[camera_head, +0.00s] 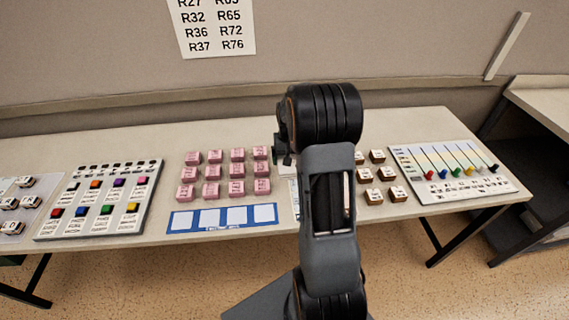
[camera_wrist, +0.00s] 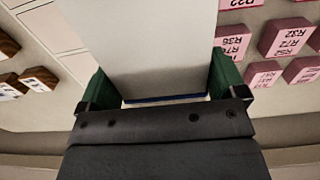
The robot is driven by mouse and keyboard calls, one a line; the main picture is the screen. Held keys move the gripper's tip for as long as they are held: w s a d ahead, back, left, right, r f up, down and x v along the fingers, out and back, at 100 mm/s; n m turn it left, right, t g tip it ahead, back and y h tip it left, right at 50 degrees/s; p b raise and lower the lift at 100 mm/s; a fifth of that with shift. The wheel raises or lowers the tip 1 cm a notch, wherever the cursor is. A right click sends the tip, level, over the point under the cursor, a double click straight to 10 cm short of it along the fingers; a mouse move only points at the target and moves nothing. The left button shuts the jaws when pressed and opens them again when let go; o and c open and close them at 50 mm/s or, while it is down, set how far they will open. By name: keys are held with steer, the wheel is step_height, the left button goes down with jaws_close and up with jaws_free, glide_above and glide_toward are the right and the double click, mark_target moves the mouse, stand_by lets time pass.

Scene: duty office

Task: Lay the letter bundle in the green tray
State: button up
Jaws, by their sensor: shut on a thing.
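My gripper (camera_wrist: 162,88) is shut on a broad, flat, pale grey thing, which I take to be the letter bundle (camera_wrist: 150,45). It fills the space between the green-padded fingers, and a thin blue edge shows at its end nearest the palm. In the head view my gripper (camera_head: 284,152) is over the table, largely hidden behind my arm. A small white part of the bundle (camera_head: 287,169) seems to show below it. No green tray can be made out for certain.
The long table (camera_head: 420,120) carries pink blocks (camera_head: 225,172), a blue-framed card (camera_head: 223,218), brown blocks (camera_head: 385,172), a slider panel (camera_head: 453,172) and a button panel (camera_head: 100,200).

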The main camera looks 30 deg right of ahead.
steer(key=w+f, duration=0.1)
steer(key=w+d+f, duration=0.1)
steer(key=f, duration=0.1)
steer(key=w+f, duration=0.2)
steer(key=shift+d+f+p, duration=0.2)
steer(key=shift+d+p, duration=0.1)
steer(key=shift+w+f, duration=0.15)
steer(key=shift+f, duration=1.5)
steer(key=shift+f, duration=0.2)
steer(key=o, duration=0.8)
steer(key=shift+c, duration=0.2)
steer(key=shift+r, duration=0.15)
